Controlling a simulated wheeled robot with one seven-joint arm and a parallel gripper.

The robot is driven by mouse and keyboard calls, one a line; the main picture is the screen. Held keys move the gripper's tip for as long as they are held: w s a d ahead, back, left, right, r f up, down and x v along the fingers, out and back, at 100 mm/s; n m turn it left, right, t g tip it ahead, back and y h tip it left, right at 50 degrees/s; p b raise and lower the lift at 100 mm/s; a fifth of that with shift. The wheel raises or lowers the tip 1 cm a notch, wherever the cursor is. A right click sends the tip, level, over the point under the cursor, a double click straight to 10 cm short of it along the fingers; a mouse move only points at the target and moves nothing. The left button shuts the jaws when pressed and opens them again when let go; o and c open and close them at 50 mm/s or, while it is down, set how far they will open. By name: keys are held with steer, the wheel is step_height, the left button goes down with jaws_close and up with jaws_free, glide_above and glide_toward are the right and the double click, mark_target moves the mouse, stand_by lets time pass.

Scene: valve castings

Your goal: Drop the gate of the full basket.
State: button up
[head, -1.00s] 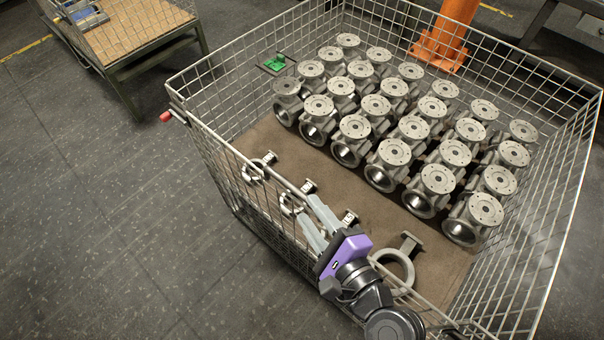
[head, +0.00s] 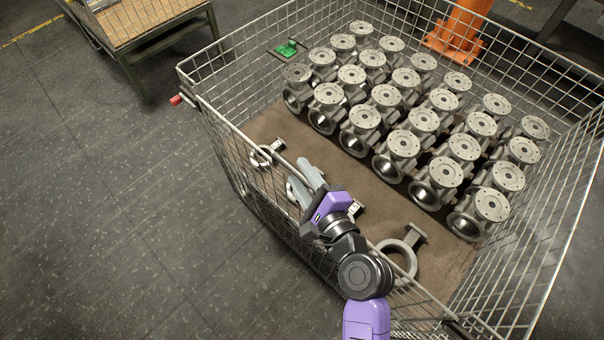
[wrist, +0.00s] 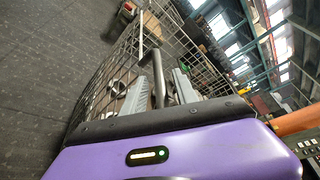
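The wire basket (head: 560,235) holds rows of grey valve castings (head: 403,143) on a brown floor. Its near side, the gate (head: 245,190), stands upright. A red-tipped latch handle (head: 176,100) sticks out at the gate's left end; it also shows small and far off in the wrist view (wrist: 127,8). My gripper (head: 304,178) is over the gate's top rail, about mid-length. Its two grey fingers are apart. In the wrist view a dark bar (wrist: 158,78) shows between the fingers; whether they touch it I cannot tell. The gate's right end is partly behind my arm.
Loose ring-shaped parts (head: 402,262) lie on the basket floor just inside the gate. A green object (head: 288,48) is at the back left corner. An orange post base (head: 455,42) stands behind the basket. A wood-topped cart (head: 140,30) is at upper left. The floor left is clear.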

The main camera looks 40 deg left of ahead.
jaws_close()
stand_by(1.2)
